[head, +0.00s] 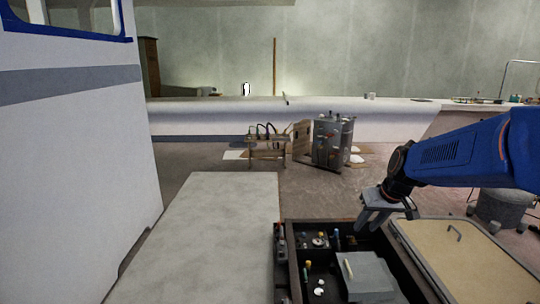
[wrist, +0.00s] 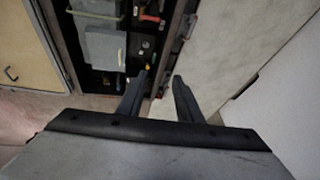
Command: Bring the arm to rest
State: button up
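My blue arm comes in from the right of the head view. My gripper (head: 371,226) points down above the far edge of a dark open tool box. In the wrist view the two dark fingers of my gripper (wrist: 163,76) stand apart with nothing between them. The gap between the fingers lies over the edge of the box and the floor beside it. I see no contact between the fingers and the box.
The dark box (head: 293,270) holds small tools and a grey case (head: 368,277). A tan-topped lid or panel (head: 455,255) lies to its right. A pale flat surface (head: 205,235) is on the left, beside a white wall (head: 75,150). A metal drum (head: 331,140) stands farther back.

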jog(key=s+h, duration=0.1)
jog(key=s, duration=2.9)
jog(key=shift+a+m+h, duration=0.4)
jog(key=shift+a, duration=0.05)
jog(key=shift+s, duration=0.15)
